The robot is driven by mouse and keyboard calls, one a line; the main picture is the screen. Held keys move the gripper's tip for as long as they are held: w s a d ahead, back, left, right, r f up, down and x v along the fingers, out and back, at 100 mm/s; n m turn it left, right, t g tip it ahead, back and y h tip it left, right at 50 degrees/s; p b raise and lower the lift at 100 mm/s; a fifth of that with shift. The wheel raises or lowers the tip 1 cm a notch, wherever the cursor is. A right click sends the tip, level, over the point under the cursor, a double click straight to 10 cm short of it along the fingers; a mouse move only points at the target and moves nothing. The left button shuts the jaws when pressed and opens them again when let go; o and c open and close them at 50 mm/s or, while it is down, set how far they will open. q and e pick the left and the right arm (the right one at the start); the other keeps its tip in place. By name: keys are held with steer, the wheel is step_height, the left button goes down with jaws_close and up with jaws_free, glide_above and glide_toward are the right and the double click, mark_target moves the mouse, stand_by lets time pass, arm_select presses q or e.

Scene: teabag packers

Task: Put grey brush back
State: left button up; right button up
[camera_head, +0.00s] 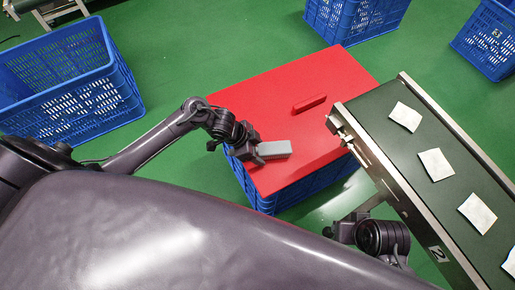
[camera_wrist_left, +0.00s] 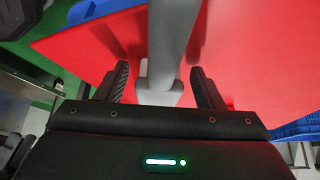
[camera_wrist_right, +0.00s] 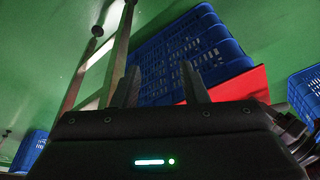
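The grey brush (camera_head: 275,149) lies over the red board (camera_head: 245,105), which sits on top of a blue crate. My left gripper (camera_head: 256,152) is at the brush's near left end. In the left wrist view the grey brush (camera_wrist_left: 170,35) runs between the two fingers of my left gripper (camera_wrist_left: 161,85), with a visible gap on each side, so the gripper looks open around it. My right gripper (camera_wrist_right: 162,85) is open with nothing between its fingers. It is low beside the conveyor, and its fingertips are hidden in the head view.
A conveyor (camera_head: 385,125) with several white teabags (camera_head: 436,164) runs along the right. A small red bar (camera_head: 309,104) is on the red board. Blue crates stand at the left (camera_head: 105,100) and at the back (camera_head: 355,18). Green floor lies open between them.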

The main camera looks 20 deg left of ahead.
arm_select(q)
steer(key=shift+o, duration=0.2)
steer(key=shift+r, duration=0.15)
arm_select(e)
steer(key=shift+r, duration=0.1)
